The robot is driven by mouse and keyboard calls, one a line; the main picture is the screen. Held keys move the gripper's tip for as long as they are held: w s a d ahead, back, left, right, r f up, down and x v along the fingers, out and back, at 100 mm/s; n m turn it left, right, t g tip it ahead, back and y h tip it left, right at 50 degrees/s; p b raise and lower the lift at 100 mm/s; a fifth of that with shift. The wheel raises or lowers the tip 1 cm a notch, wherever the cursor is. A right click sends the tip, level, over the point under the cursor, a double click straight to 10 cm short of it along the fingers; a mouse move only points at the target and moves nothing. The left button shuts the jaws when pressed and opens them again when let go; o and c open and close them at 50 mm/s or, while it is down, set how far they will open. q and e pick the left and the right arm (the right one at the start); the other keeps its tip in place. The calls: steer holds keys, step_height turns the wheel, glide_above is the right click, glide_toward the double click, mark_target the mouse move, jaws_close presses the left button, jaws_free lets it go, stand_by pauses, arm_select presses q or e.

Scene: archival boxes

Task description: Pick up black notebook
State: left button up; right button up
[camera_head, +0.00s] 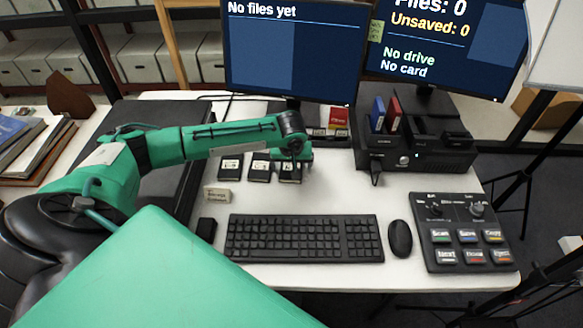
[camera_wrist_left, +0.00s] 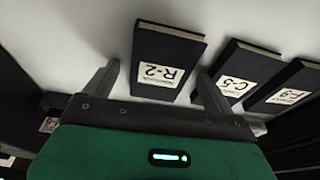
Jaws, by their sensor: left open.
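Three small black notebooks with white labels lie in a row on the white desk: a left one (camera_head: 230,168), a middle one (camera_head: 260,172) and a right one (camera_head: 289,179). In the left wrist view their labels appear upside down and seem to read R-2 (camera_wrist_left: 168,62), C-5 (camera_wrist_left: 238,73) and F-9 (camera_wrist_left: 287,90). My left gripper (camera_head: 293,163) is above the right notebook and partly covers it. In the wrist view its open fingers (camera_wrist_left: 158,72) stand to either side of the R-2 notebook, with nothing held. Whether the fingertips reach the desk cannot be told.
A keyboard (camera_head: 304,238), mouse (camera_head: 400,239) and button panel (camera_head: 464,232) occupy the front. A black dock (camera_head: 415,151) and two monitors (camera_head: 293,48) (camera_head: 447,46) stand behind. Bare desk lies between notebooks and keyboard.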

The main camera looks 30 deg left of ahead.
arm_select(q)
steer(key=shift+c, duration=0.5)
steer(key=c, duration=1)
arm_select(e)
steer(key=shift+s+f, duration=0.15)
steer(key=shift+s, duration=0.8)
